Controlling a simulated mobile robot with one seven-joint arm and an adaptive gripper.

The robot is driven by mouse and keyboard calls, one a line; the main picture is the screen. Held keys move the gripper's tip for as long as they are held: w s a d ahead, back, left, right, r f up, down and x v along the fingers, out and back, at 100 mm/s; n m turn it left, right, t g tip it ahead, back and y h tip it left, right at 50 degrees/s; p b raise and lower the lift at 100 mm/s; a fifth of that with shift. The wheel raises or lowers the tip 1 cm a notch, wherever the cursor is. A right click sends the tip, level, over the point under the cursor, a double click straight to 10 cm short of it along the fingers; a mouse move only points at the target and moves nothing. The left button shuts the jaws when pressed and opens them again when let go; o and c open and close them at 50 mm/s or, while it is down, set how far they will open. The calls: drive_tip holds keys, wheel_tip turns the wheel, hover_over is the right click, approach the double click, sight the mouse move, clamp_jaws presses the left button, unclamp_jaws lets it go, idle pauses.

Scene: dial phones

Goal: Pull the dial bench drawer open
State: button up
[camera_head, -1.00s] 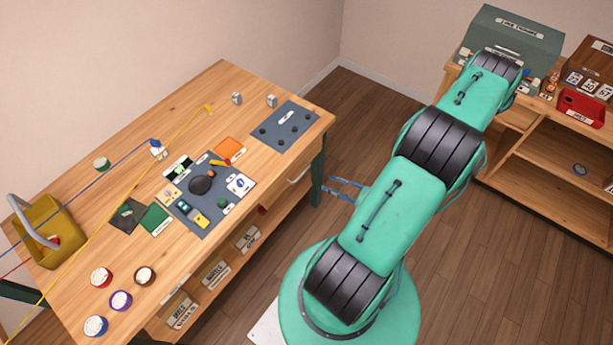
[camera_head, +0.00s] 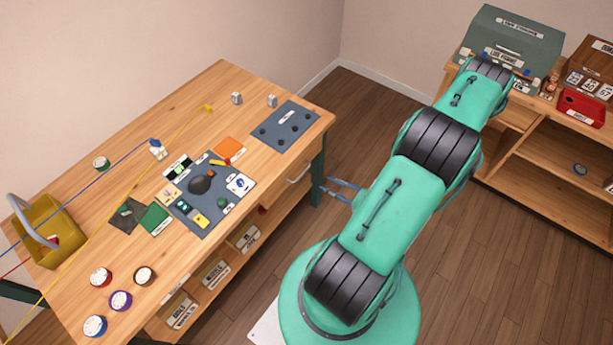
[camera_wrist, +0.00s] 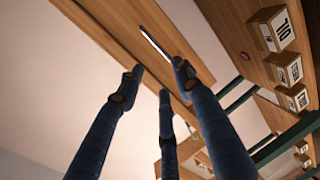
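The dial bench (camera_head: 262,88) is a wooden workbench at the left in the head view. A pale bar handle (camera_head: 300,174) sits on its front, near the right end, and the drawer there looks flush with the bench. The handle also shows in the wrist view (camera_wrist: 154,43) as a light bar on the wooden drawer front (camera_wrist: 115,28). My gripper (camera_head: 322,185) has blue fingers and is just right of the handle, apart from it. In the wrist view its fingers (camera_wrist: 159,78) are spread, with nothing between them, and point toward the handle.
A green bench leg (camera_head: 317,172) stands close to my gripper. A shelf below the bench holds labelled boxes (camera_head: 216,273), also in the wrist view (camera_wrist: 282,45). A shelf unit (camera_head: 540,150) stands at the right. Wooden floor (camera_head: 370,115) lies open between them.

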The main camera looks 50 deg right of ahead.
drive_tip(key=b+x, duration=0.1)
drive_tip(key=x, duration=1.1)
idle(0.5)
clamp_jaws()
